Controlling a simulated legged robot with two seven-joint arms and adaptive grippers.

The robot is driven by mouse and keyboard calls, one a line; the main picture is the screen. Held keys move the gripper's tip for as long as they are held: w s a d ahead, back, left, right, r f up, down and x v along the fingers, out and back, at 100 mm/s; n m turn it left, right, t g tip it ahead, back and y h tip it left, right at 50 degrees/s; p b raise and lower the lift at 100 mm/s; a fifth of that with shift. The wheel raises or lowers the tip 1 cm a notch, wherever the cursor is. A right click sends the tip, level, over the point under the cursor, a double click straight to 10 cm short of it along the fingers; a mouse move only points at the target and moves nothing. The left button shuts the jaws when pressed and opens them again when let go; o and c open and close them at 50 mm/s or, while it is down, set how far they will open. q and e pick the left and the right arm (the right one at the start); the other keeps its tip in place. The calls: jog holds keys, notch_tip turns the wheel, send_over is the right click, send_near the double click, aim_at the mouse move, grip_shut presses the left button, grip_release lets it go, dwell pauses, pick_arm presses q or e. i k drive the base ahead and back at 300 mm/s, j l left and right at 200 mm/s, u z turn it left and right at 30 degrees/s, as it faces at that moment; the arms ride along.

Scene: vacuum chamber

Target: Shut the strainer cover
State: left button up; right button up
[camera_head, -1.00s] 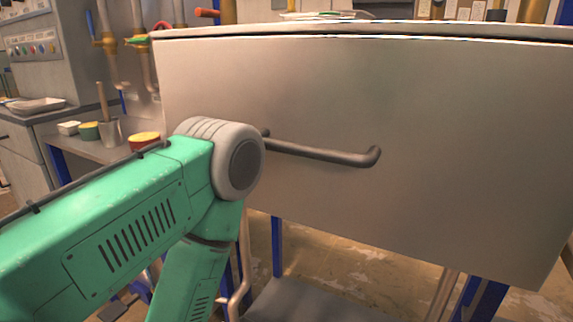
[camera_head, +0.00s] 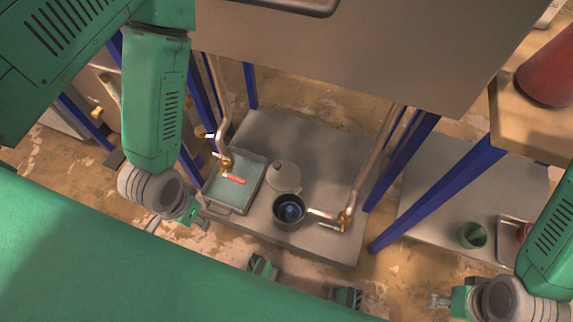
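The cover is a large grey metal panel (camera_head: 390,50) across the top of the view, with part of its dark bar handle (camera_head: 275,5) at the top edge. I cannot tell from this angle how far it is shut, as its upper edge is out of view. My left gripper (camera_head: 200,222) hangs below my green arm at the left, apart from the panel. My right gripper (camera_head: 439,301) is low at the right edge, far from the panel. Both look small and empty, and their finger gaps are unclear.
Below the panel, a grey shelf (camera_head: 325,165) bears a tray of liquid (camera_head: 232,185), a round lid (camera_head: 285,177) and a dark pot (camera_head: 289,210). Copper pipes with valves come down there. Blue legs (camera_head: 425,200) and a wooden table with a red object (camera_head: 548,75) stand at the right.

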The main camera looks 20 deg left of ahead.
aim_at(283, 175)
jog(key=k+j+u, duration=0.2)
jog(key=u, duration=0.15)
jog(key=k+j+u, duration=0.1)
jog(key=j+u, duration=0.2)
jog(key=j, duration=0.15)
jog(key=k+j+u, duration=0.1)
jog(key=j+u, duration=0.25)
jog(key=i, duration=0.5)
